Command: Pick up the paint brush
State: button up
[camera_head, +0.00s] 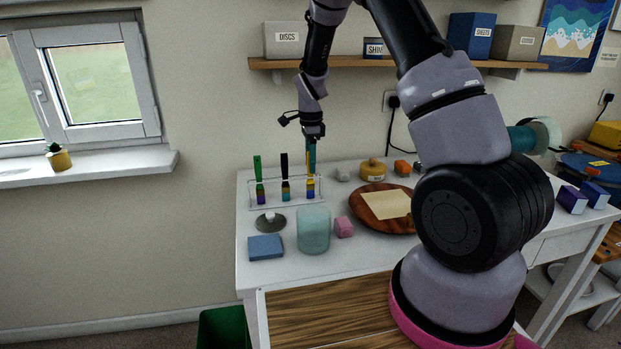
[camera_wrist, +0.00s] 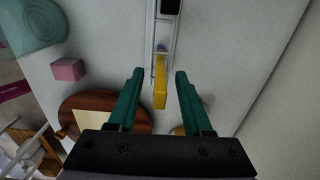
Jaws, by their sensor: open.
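Three upright brush-like tools stand in a clear rack (camera_head: 273,197) on the white table, with green, black and yellow-blue handles. The rightmost one, the likely paint brush (camera_head: 311,184), is directly below my gripper (camera_head: 312,136). In the wrist view its yellow handle (camera_wrist: 160,82) lies between the two spread green fingers of my gripper (camera_wrist: 158,76), with a gap on each side. A black handle (camera_wrist: 169,7) is farther along the rack. The bristles cannot be made out.
A teal jar (camera_head: 313,230), pink cube (camera_head: 343,227) and blue block (camera_head: 266,247) stand in front of the rack. A round wooden board (camera_head: 372,221) with a cream sheet lies to the right. A shelf (camera_head: 370,64) with boxes is above.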

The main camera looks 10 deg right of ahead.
jog(key=shift+f, duration=0.5)
jog(key=shift+c, duration=0.3)
grip_shut()
jog(key=shift+r, duration=0.1)
